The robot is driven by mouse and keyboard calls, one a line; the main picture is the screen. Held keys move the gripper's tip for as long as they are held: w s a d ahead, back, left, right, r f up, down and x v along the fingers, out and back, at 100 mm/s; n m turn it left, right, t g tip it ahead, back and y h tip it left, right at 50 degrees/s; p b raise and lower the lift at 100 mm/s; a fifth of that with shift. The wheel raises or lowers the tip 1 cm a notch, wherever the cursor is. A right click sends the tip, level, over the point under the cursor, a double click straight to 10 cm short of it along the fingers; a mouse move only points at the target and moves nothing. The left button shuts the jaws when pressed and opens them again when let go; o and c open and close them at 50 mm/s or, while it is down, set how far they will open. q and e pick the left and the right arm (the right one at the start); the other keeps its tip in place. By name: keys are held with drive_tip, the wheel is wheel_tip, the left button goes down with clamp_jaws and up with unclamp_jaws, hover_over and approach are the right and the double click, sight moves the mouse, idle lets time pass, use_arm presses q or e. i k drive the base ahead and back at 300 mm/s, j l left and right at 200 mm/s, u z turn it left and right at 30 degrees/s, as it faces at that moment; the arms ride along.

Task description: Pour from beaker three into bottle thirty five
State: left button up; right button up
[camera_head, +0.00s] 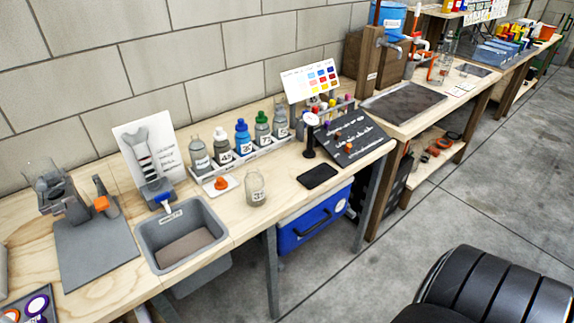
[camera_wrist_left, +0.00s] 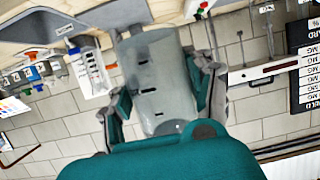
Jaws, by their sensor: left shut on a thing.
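A clear glass beaker (camera_wrist_left: 158,72) with dark marks fills the middle of the left wrist view; its number cannot be read. My left gripper (camera_wrist_left: 160,95) has a grey finger on each side of the beaker and is shut on it. The head view does not clearly show this gripper. Bottle thirty five (camera_head: 254,190) appears to be the clear, uncapped bottle standing upright near the bench's front edge; its small label is hard to read. The beaker's position over the bench relative to this bottle cannot be told. My right gripper is not in view.
An orange cap (camera_head: 221,183) lies on a white card. Several labelled bottles stand in a rack (camera_head: 240,160) behind. A grey bin (camera_head: 215,213) is left of the bottle. A black slab (camera_head: 318,177) lies to its right. Clear glassware (camera_head: 48,178) stands at far left.

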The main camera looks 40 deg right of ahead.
sight(254, 181)
drive_tip(key=i+z, duration=0.1)
drive_tip(key=z, duration=1.05)
